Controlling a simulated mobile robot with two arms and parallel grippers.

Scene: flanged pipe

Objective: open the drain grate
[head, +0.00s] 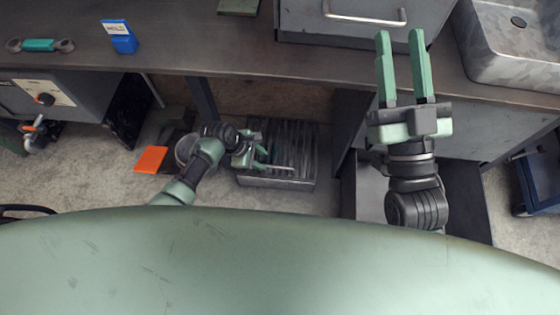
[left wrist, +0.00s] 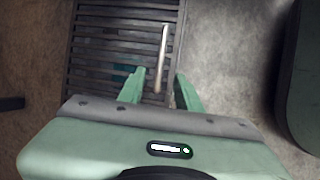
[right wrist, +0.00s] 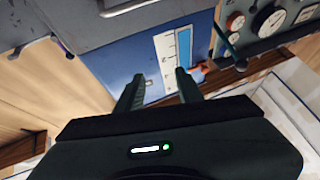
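The drain grate (head: 300,136) is a dark slatted rectangle on a low grey box at floor level, under the bench. It looks closed and flat. A pale bar-like handle (head: 278,168) lies along it, and it also shows in the left wrist view (left wrist: 162,58). My left gripper (head: 262,158) is over the grate's left part. In the left wrist view its fingers (left wrist: 160,80) are apart, with the handle's near end between them in the picture; I see no contact. My right gripper (head: 400,36) is open and empty, raised in front of the bench.
The workbench (head: 200,52) overhangs the grate from behind. A grey cabinet panel (head: 352,125) stands right of the grate. An orange piece (head: 151,160) lies on the floor to the left. A metal sink (head: 515,45) is at the upper right. Floor in front of the grate is partly clear.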

